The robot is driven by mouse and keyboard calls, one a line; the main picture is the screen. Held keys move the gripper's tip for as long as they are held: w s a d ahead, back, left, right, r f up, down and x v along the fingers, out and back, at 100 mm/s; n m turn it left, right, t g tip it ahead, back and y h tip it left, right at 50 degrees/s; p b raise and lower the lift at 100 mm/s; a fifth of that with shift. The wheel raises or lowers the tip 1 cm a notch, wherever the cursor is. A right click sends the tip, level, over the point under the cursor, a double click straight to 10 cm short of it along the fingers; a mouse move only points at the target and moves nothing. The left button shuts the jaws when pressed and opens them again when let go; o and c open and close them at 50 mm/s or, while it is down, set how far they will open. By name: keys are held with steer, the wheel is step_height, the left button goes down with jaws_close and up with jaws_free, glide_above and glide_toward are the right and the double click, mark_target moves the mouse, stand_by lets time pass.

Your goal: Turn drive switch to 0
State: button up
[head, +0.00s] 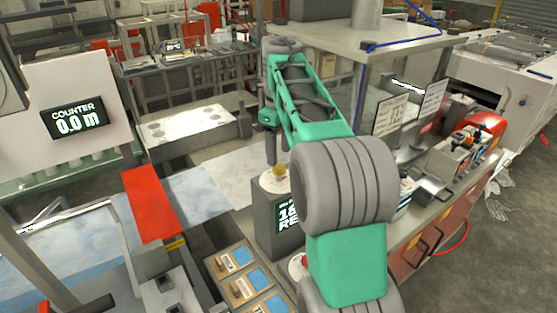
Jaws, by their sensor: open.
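A small yellow knob (279,169) stands on a pale round plate (268,184) on top of a dark grey box (262,218). It may be the drive switch, but I can read no label or position marks on it. The box's front has a lit display (287,214), partly hidden by my arm. My gripper (275,155) points down just above and beside the knob. It is open, and its fingertips are small and partly hidden by my arm. I cannot tell whether they touch the knob.
A counter display (79,119) reads 0.0 m at left. A red panel (150,203) and several wooden trays with blue parts (244,288) lie near the box. A steel shelf (400,45) stands behind at right.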

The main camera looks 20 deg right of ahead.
mark_target(279, 167)
step_height(279, 167, down, 5)
steer(key=b, duration=0.3)
steer(key=shift+r, duration=0.1)
steer(key=shift+r, duration=0.1)
jaws_close()
